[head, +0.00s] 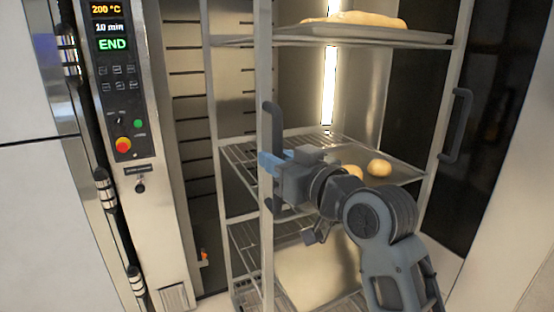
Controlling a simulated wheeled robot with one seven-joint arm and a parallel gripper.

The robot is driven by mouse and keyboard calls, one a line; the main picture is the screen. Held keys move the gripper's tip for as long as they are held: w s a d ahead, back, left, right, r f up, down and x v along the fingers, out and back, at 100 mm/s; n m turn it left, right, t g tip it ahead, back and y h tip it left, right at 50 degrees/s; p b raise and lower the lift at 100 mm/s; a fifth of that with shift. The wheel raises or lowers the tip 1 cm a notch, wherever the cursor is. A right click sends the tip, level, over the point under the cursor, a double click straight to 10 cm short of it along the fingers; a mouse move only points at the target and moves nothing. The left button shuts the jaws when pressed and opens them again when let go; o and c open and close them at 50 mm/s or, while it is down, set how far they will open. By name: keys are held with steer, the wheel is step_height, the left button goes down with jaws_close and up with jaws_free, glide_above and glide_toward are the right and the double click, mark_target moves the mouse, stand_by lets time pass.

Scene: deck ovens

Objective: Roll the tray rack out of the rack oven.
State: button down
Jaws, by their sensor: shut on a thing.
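The tray rack (265,70) is a tall pale metal frame with shelves, standing upright in the opening of the rack oven (190,130). Dark vertical handles are on its front posts: a left handle (270,113) and a right handle (457,127). My gripper (268,163) is shut on the left handle around mid-height, and its body hides part of the handle. The rack carries a top tray (400,38) with a long loaf and a middle shelf (310,138) with round buns. My arm covers part of the lower shelves. The rack's wheels are out of view.
The oven's control panel (118,80) at left reads 200 °C, 10 min and END. Hinges (104,187) line the oven's left edge. A dark panel (425,90) stands right of the rack's interior. The floor ahead is out of view.

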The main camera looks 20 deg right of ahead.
steer(key=c, duration=1.1)
jaws_free()
steer(key=s+d+b, duration=0.1)
steer(key=s, duration=0.6)
steer(key=shift+s+d, duration=0.3)
steer(key=shift+f, duration=0.1)
